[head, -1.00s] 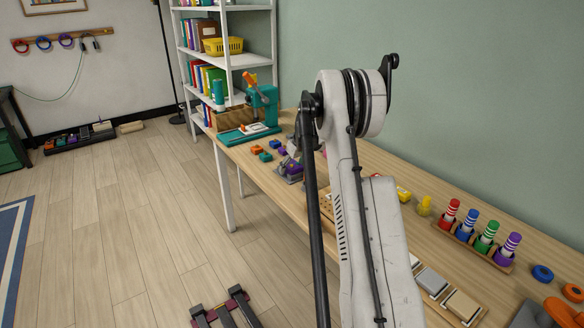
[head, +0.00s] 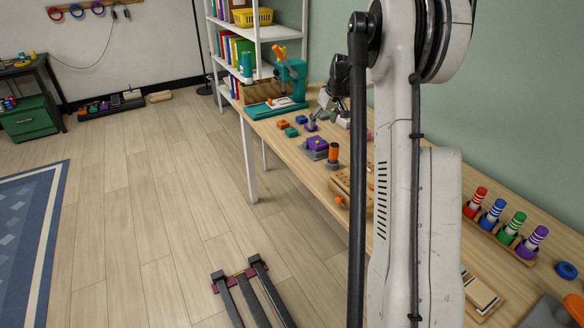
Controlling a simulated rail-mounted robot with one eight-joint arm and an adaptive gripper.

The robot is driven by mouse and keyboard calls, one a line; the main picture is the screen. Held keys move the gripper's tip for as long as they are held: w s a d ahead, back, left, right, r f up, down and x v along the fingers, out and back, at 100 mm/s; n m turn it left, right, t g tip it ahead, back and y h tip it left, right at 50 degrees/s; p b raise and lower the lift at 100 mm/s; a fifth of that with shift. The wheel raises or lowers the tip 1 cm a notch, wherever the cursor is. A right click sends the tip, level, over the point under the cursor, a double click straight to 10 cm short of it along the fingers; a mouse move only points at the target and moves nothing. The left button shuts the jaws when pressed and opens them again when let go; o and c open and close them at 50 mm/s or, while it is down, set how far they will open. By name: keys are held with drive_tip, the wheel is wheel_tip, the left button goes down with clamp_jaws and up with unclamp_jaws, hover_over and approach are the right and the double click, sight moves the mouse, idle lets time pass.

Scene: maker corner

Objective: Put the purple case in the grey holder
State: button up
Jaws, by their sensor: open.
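A purple case (head: 317,143) sits on the grey holder (head: 314,155) on the wooden workbench, left of an orange-and-black cylinder. At this size I cannot tell whether it is fully seated. My gripper (head: 322,115) is open, behind and above the holder, and apart from the purple case. A small purple piece (head: 311,126) shows just below the gripper; whether they touch is unclear. My arm hides part of the bench.
Orange (head: 282,124) and teal (head: 291,132) pieces lie left of the gripper. A teal press (head: 287,85) stands at the bench's far end. The orange-and-black cylinder (head: 333,153) stands beside the holder. A peg rack (head: 508,231) is at right.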

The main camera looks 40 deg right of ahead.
drive_tip(key=s+a+r, duration=0.4)
drive_tip(key=a+r, duration=0.1)
drive_tip(key=a, duration=0.4)
drive_tip(key=s+a+r, duration=0.4)
drive_tip(key=a, duration=0.5)
drive_tip(key=s+a+r, duration=0.4)
drive_tip(key=a+r, duration=0.1)
drive_tip(key=a, duration=0.4)
drive_tip(key=s+a+f+t, duration=0.1)
drive_tip(key=s+a+f, duration=0.1)
drive_tip(key=s+a, duration=0.7)
drive_tip(key=s+a+f+n+t, duration=0.1)
drive_tip(key=s+a+f, duration=0.2)
drive_tip(key=s+a, duration=0.6)
drive_tip(key=s, duration=0.5)
drive_tip(key=shift+s+t, duration=0.3)
drive_tip(key=shift+s, duration=0.05)
